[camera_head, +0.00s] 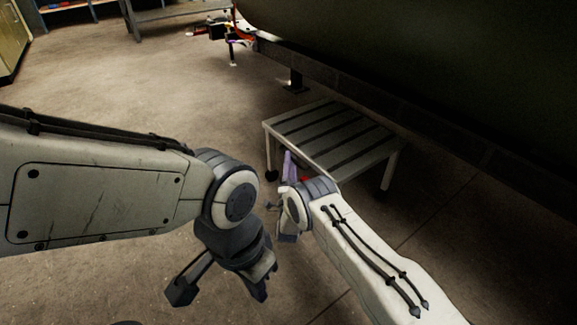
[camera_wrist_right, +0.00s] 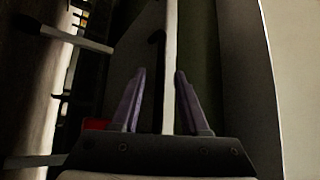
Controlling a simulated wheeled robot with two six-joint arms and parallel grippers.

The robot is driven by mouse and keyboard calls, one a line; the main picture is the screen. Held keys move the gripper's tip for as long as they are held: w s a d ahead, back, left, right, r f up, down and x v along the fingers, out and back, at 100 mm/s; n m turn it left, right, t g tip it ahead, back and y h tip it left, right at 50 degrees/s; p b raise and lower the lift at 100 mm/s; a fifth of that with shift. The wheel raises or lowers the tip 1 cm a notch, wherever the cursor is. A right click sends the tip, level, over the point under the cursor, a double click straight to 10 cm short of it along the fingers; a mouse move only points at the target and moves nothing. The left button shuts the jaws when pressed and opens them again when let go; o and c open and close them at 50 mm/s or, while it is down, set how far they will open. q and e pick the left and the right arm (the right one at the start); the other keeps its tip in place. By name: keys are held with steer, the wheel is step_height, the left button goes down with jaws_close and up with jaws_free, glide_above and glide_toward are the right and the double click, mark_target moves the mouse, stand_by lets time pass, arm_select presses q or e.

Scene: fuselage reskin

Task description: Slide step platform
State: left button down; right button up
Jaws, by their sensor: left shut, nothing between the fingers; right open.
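The step platform (camera_head: 335,135) is a low grey slatted step on pale legs with dark feet, standing on the floor beside the fuselage. My right gripper (camera_head: 289,168) is at its near edge, partly hidden by its own wrist. In the right wrist view, the purple fingers of my right gripper (camera_wrist_right: 160,78) are apart, with a pale upright bar (camera_wrist_right: 170,60) showing between them, probably part of the platform. I cannot tell whether either finger touches it. My left gripper (camera_head: 222,290) is shut and empty, low over the floor, away from the platform.
The large dark green fuselage (camera_head: 430,55) overhangs the platform's far side, with a dark rail (camera_head: 345,90) below it. A workbench (camera_head: 180,12) stands at the back. The floor (camera_head: 130,85) left of the platform is clear.

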jaws_close()
steer(key=shift+a, duration=0.1)
stand_by(1.2)
